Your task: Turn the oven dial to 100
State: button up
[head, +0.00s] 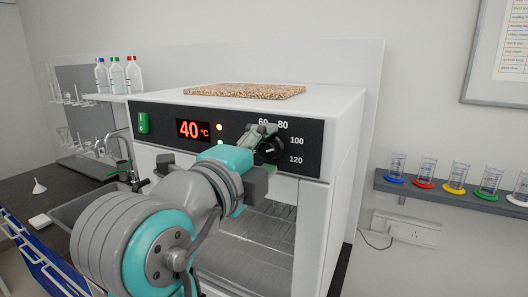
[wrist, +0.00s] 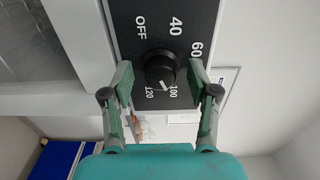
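The oven (head: 335,140) has a black control panel with a round black dial (head: 271,150) at its right side. The red display (head: 193,130) reads 40 °C. In the wrist view the dial (wrist: 160,69) has a short white mark on its lower edge, pointing between the 100 and 120 labels. My gripper (head: 262,136) is at the panel, covering part of the dial in the head view. In the wrist view my gripper (wrist: 161,79) is open, one finger on each side of the dial, with visible gaps. The right finger seems to hide the 80 label.
A brown speckled board (head: 245,91) lies on the oven top. Several bottles (head: 118,75) stand on a shelf at the left. A wall shelf (head: 450,193) with several glass cylinders is at the right. A sink (head: 85,203) is left of the oven.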

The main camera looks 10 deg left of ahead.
jog(key=shift+s, duration=0.1)
jog(key=v, duration=1.1)
jog(key=shift+s+a, duration=0.15)
jog(key=shift+s, duration=0.25)
